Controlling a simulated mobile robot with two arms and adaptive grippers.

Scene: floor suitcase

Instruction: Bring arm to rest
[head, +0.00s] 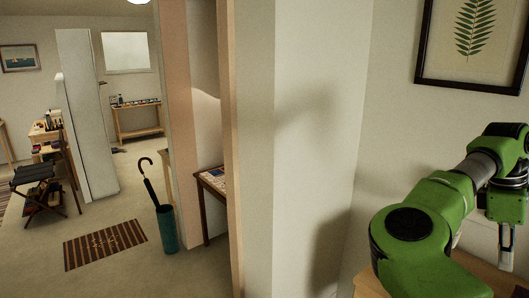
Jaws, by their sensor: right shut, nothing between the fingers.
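My right arm comes in from the lower right, green with black joints and a grey link. It is bent at the elbow, and its wrist hangs down at the right edge. My left arm and gripper are not in view. No suitcase shows in this view.
A pale wall (318,110) with a framed fern picture (473,42) stands close by the right arm. A light wooden surface (373,284) lies below it. Left of the wall, an umbrella stand (166,229) and striped doormat (105,244) are on open floor.

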